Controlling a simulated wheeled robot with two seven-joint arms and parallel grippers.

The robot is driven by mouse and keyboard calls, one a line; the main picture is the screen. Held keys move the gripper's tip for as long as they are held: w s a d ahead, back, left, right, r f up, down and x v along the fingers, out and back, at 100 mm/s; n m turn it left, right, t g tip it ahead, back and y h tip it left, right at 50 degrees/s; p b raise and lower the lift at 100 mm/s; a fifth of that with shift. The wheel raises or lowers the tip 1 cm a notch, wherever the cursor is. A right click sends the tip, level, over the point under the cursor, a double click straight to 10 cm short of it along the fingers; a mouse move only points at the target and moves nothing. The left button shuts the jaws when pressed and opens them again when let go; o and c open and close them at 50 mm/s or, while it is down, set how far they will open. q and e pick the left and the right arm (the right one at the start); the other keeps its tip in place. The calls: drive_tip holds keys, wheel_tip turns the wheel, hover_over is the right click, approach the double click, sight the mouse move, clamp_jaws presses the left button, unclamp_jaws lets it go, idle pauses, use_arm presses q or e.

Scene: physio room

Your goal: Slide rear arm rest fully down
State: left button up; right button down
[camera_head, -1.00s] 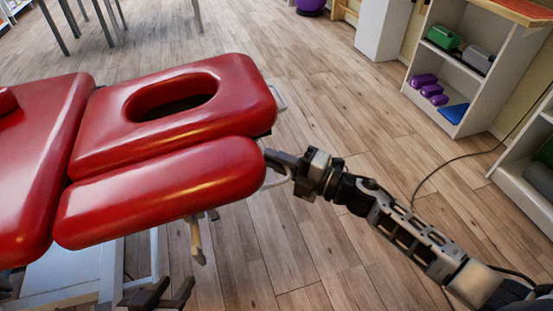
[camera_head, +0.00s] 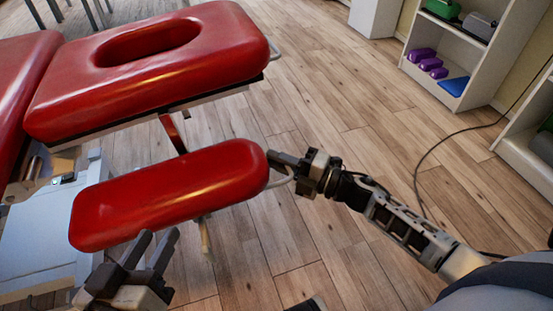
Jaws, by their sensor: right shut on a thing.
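The red padded arm rest (camera_head: 165,195) hangs apart from and below the red headrest section (camera_head: 150,62), which has an oval hole. A pale curved handle (camera_head: 284,179) sticks out at the arm rest's right end. My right gripper (camera_head: 280,165) is shut on this handle, its arm coming from the lower right. My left gripper (camera_head: 150,243) is at the lower left, with two fingers spread apart and empty. It is just below the arm rest's near edge; whether it touches the pad I cannot tell. A pale lever (camera_head: 205,238) hangs under the arm rest.
The white table base (camera_head: 45,235) stands at left under the red table top (camera_head: 22,85). A white shelf (camera_head: 455,55) with purple weights and a blue block is at upper right. A dark cable (camera_head: 440,145) lies on the wooden floor. The floor in the middle is clear.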

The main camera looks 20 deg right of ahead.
drive_tip(key=c, duration=1.5)
unclamp_jaws()
use_arm(q)
drive_tip(key=shift+s+a+f+m+g+y+p, duration=0.25)
drive_tip(key=shift+a+f+m+g+y+p, duration=0.2)
drive_tip(key=shift+p, duration=0.75)
use_arm(e)
drive_tip(key=v, duration=1.6)
drive_tip(key=shift+w+f, duration=0.1)
use_arm(q)
drive_tip(key=shift+w+r, duration=0.1)
